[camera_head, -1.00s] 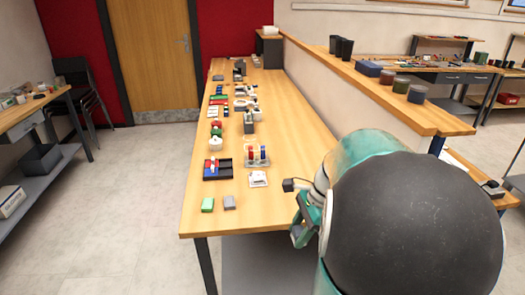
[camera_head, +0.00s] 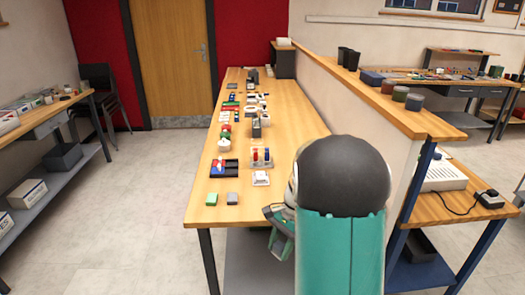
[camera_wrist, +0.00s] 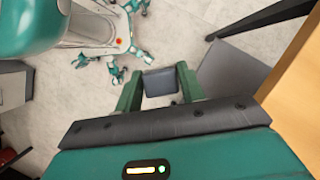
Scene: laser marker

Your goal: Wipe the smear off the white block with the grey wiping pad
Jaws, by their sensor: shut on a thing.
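My gripper (camera_wrist: 158,88) shows in the wrist view with its two green fingers on either side of a flat dark grey pad (camera_wrist: 160,82), shut on it. Floor shows beyond the pad. In the head view my gripper (camera_head: 280,240) hangs low at the right edge of the long table, partly hidden by my arm. A small white block (camera_head: 261,178) lies on the table near that edge, apart from the gripper. A smear on it is too small to make out.
On the long wooden table (camera_head: 205,178), a green block (camera_head: 211,199) and a grey block (camera_head: 232,198) lie near the front edge. A dark tray (camera_head: 223,169) and a rack with red and blue pieces (camera_head: 261,158) stand behind them. A partition (camera_head: 360,90) runs along the right.

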